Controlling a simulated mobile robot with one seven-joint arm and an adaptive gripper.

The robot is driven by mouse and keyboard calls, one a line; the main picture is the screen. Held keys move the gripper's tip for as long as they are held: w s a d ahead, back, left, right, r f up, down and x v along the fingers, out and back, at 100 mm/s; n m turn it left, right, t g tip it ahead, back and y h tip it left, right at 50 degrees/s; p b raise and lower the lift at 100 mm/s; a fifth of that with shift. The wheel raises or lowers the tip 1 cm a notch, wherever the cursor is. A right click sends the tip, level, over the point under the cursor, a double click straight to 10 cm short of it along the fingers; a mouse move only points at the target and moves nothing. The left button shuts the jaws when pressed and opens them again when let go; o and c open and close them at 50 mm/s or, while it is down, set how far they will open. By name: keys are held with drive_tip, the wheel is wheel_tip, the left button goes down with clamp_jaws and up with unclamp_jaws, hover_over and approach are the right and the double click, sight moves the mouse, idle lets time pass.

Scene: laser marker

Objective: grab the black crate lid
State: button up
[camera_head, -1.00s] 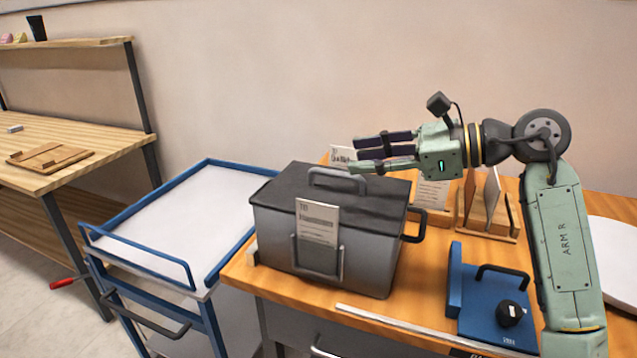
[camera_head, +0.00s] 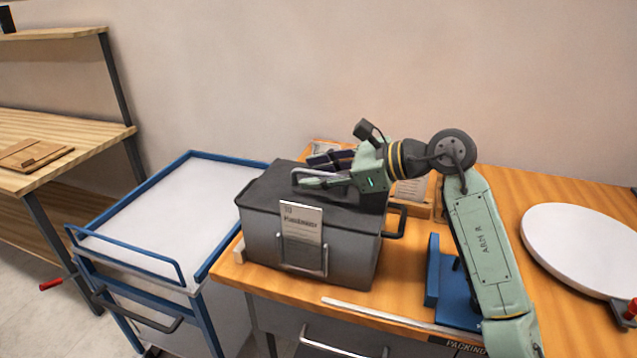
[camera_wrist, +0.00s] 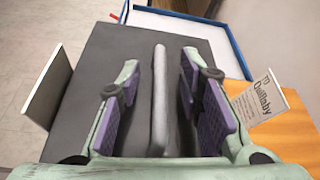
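The black crate lid (camera_head: 262,185) lies flat on top of the grey crate (camera_head: 340,255) on the wooden table. It fills the middle of the wrist view (camera_wrist: 95,85). The lid's bar handle (camera_wrist: 159,100) runs between my gripper's two fingers, with a gap on each side. My gripper (camera_head: 322,170) is open and low over the lid, its fingers pointing left along it. In the head view the fingers and palm hide part of the handle and the lid's right part.
A blue-framed cart (camera_head: 150,215) with an empty pale top stands left of the table. A card (camera_head: 301,225) is on the crate's front. A blue fixture (camera_head: 450,295) and a white round disc (camera_head: 580,245) are to the right. A wooden workbench (camera_head: 60,135) stands far left.

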drive_tip(key=shift+w+a+f, duration=0.1)
clamp_jaws()
idle(0.4)
